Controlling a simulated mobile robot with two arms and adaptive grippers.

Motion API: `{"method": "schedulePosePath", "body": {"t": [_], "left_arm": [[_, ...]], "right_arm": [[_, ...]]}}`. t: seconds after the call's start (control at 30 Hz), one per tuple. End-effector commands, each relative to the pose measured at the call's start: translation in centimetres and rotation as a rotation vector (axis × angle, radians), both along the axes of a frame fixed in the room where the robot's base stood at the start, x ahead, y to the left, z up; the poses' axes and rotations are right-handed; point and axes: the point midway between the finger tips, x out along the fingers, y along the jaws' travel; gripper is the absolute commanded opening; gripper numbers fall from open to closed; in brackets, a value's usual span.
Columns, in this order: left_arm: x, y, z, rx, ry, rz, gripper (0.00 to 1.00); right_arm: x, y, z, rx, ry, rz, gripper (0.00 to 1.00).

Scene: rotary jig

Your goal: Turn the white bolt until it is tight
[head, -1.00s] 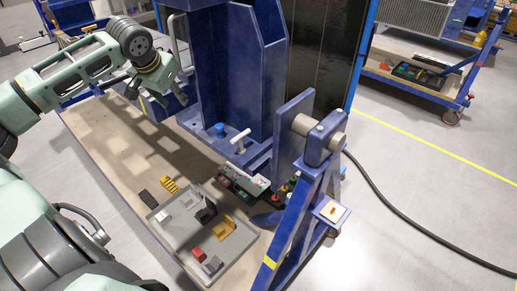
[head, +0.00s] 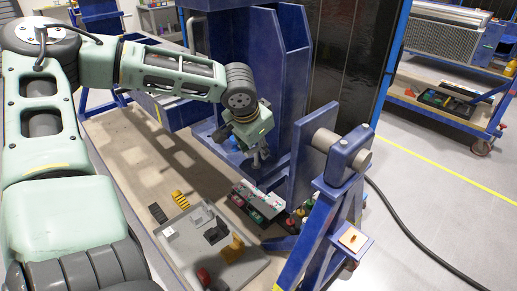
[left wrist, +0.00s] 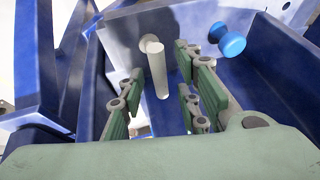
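The white bolt (left wrist: 155,68), with a crossbar on its shaft, shows in the left wrist view on the blue fixture. My left gripper (left wrist: 161,75) is open, with its green-padded fingers on either side of the bolt and visible gaps between. In the head view my left gripper (head: 257,152) points down at the fixture, where it largely hides the bolt. My right gripper is not in view.
A blue knob (left wrist: 232,44) is close beside the right finger. The tall blue jig (head: 292,85) rises behind the gripper. A grey tray (head: 178,252) with parts lies on the bench below, near a box of coloured items (head: 262,199).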

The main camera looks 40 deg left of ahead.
Motion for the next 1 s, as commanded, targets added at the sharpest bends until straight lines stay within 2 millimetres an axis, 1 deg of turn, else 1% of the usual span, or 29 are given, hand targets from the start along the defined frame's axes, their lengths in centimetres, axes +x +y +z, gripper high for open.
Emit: {"method": "schedulePosePath", "body": {"t": [0.03,0.13,0.43,0.77,0.8,1.0], "left_arm": [[0.14,0.09,-0.49,0.001,0.002,0.000,0.31],[0.38,0.15,-0.95,0.001,0.000,-0.002,0.31],[0.47,0.20,-1.04,0.001,-0.001,-0.001,0.30],[0.45,0.21,-1.04,0.001,-0.001,-0.001,0.01],[0.45,0.22,-1.04,0.001,-0.001,-0.001,0.00],[0.45,0.24,-1.01,0.003,-0.001,-0.001,0.00]], "right_arm": [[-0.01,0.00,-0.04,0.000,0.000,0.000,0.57],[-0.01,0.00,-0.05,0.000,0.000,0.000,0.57],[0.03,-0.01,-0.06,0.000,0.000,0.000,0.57],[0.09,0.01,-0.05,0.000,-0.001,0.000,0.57],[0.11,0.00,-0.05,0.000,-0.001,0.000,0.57],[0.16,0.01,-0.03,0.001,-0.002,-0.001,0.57]]}}
